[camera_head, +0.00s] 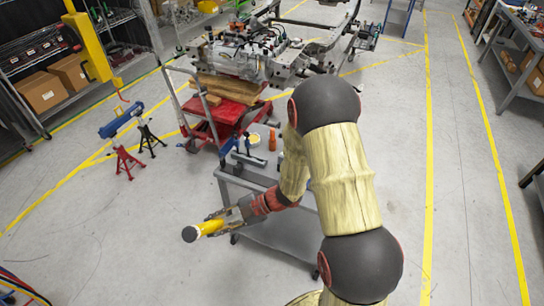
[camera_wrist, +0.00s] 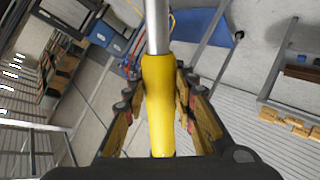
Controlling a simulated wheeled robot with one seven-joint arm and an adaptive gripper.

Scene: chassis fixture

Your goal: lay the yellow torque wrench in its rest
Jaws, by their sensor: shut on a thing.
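My gripper (camera_head: 216,224) is shut on the yellow torque wrench (camera_head: 209,227), off the left front side of the grey cart. The wrench shows a yellow handle and a round dark-rimmed, pale end in the head view. In the wrist view, the yellow handle (camera_wrist: 159,100) lies between my gripper's fingers (camera_wrist: 158,92), and a silver shaft runs up past the top edge. The wrench's far end is out of that view. A grey bracket-like piece (camera_head: 248,159) lies on the cart top; I cannot tell whether it is the rest. My arm hides part of the cart.
The grey cart (camera_head: 285,237) also carries an orange item (camera_head: 272,141) and a round yellow-topped tub (camera_head: 253,139). A chassis with an engine (camera_head: 245,55) stands behind, over a red lift (camera_head: 232,110). Red and black stands are at left. Floor left of the cart is clear.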

